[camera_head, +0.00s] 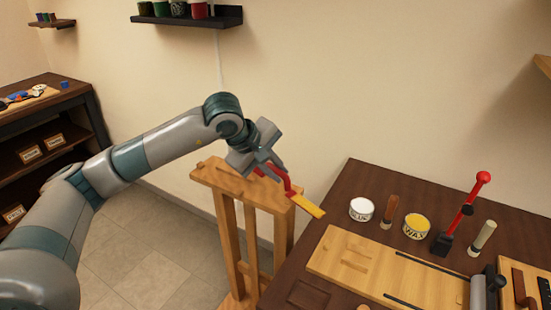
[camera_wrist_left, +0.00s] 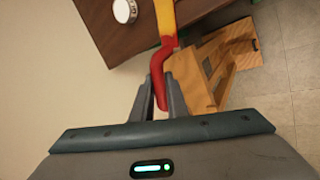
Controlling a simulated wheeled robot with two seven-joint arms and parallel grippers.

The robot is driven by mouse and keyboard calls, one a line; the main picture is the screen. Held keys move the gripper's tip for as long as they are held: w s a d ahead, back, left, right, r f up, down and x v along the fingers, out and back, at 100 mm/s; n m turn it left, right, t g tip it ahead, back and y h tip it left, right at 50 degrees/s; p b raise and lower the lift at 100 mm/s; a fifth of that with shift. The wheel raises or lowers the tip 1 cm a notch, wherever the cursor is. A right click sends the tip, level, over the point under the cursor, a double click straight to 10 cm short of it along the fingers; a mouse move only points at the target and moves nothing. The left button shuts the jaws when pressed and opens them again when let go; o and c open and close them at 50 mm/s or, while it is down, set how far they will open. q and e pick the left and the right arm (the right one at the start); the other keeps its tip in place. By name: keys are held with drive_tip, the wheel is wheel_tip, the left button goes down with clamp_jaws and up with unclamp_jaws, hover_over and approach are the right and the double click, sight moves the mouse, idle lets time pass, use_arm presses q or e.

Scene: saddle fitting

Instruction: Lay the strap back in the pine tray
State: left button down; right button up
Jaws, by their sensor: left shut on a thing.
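The strap (camera_head: 309,206) is a narrow, bent piece, red at the held end and yellow at the free end. My left gripper (camera_head: 272,169) is shut on its red part. The strap hangs in the air near a wooden stand and the table's left edge, with the yellow end toward the table. In the left wrist view the strap (camera_wrist_left: 166,28) runs up from between the fingers (camera_wrist_left: 161,95). A pale wooden board or tray (camera_head: 345,257) with shallow recesses lies on the table. Whether it is the pine tray, I cannot tell. My right gripper is not in view.
The wooden stand (camera_head: 240,185) is close beside the dark table (camera_head: 365,185). On the table are a white tin (camera_head: 361,209), a yellow tin (camera_head: 416,227), a red-handled tool (camera_head: 463,213) and wood-handled tools. A shelf unit (camera_head: 45,140) at left holds small items on a pale tray.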

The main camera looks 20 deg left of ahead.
use_arm(q)
drive_tip(key=s+d+f+m+g+h, duration=0.1)
drive_tip(key=s+d+m+g+h, duration=0.3)
drive_tip(key=s+m, duration=0.9)
drive_tip(key=d+g, duration=0.2)
drive_tip(key=d, duration=0.1)
drive_tip(key=shift+s+d+f, duration=0.15)
drive_tip(key=shift+s+f, duration=0.1)
